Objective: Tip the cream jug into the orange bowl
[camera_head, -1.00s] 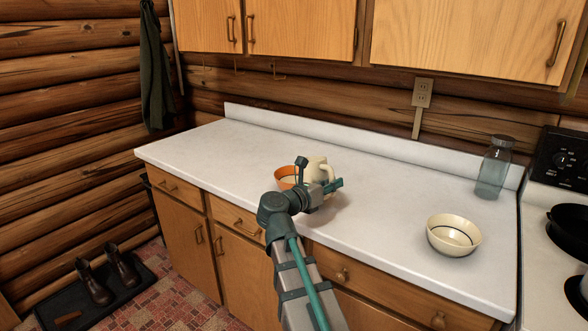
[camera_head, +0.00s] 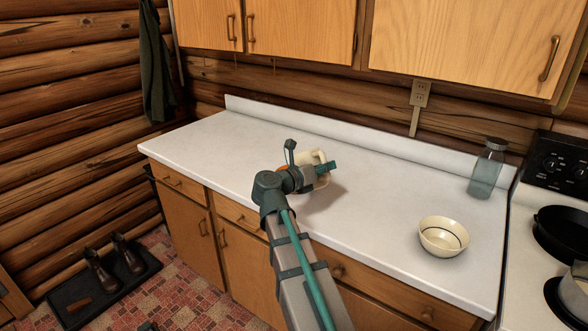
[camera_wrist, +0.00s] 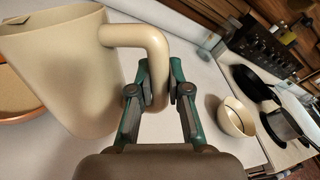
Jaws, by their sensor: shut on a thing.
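The cream jug (camera_head: 312,157) is held up over the counter, and in the wrist view its body (camera_wrist: 55,70) fills the left side, with its handle (camera_wrist: 150,60) between my fingers. My gripper (camera_head: 318,171) is shut on that handle; its fingers also show in the wrist view (camera_wrist: 159,90). The jug looks tilted in the head view. The orange bowl (camera_wrist: 14,133) shows at the left edge of the wrist view, beside and partly behind the jug. In the head view my arm and the jug hide nearly all of it. Whether anything is flowing out cannot be seen.
A cream bowl with a dark ring (camera_head: 444,236) stands at the counter's right front. A glass jar (camera_head: 487,168) stands behind it. The stove with a black pan (camera_head: 565,232) is at far right. The white counter (camera_head: 220,140) is clear on the left.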

